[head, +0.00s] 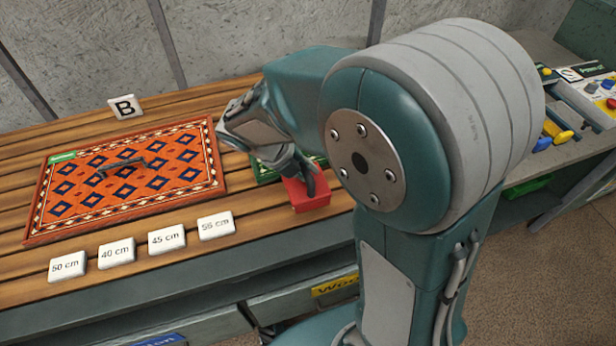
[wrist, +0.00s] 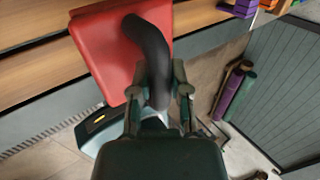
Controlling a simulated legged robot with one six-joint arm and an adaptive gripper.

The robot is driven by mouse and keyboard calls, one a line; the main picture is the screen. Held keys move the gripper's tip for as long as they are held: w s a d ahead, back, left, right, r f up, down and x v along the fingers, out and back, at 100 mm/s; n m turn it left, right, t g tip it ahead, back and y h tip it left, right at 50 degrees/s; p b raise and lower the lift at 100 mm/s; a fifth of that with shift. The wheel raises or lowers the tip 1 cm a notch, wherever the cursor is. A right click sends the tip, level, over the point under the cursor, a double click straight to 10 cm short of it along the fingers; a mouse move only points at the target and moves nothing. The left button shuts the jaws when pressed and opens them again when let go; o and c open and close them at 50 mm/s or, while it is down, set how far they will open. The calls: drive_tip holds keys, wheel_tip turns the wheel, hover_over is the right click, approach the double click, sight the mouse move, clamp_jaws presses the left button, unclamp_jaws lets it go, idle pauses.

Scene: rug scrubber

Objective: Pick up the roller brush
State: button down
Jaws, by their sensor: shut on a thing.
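A red block-shaped tool with a black curved handle, which looks like the roller brush (head: 310,192), is at the front edge of the slatted bench, right of the label tiles. It also shows in the wrist view (wrist: 103,45), where its black handle runs down between my fingers. My gripper (head: 298,168) is shut on that handle; its fingertips (wrist: 159,90) lie on either side of it. The underside of the red body is hidden, so I cannot tell whether it touches the bench.
An orange patterned rug (head: 205,185) with a dark handle-like piece (head: 122,167) lies on the bench (head: 20,290). Several cm-labelled tiles (head: 166,238) line its front. A B sign (head: 125,106) stands behind. A green-edged mat (head: 262,172) is partly hidden behind my gripper.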

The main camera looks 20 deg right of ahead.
drive_tip(key=a+r, duration=0.1)
drive_tip(key=s+a+r, duration=0.1)
drive_tip(key=r, duration=0.1)
drive_tip(key=s+a+r, duration=0.1)
drive_tip(key=r, duration=0.1)
drive_tip(key=shift+a+r, duration=0.1)
drive_tip(key=shift+a, duration=0.3)
drive_tip(key=s+a+r, duration=0.4)
drive_tip(key=a, duration=0.3)
drive_tip(key=shift+s+a, duration=0.4)
drive_tip(key=c, duration=1.2)
unclamp_jaws()
clamp_jaws()
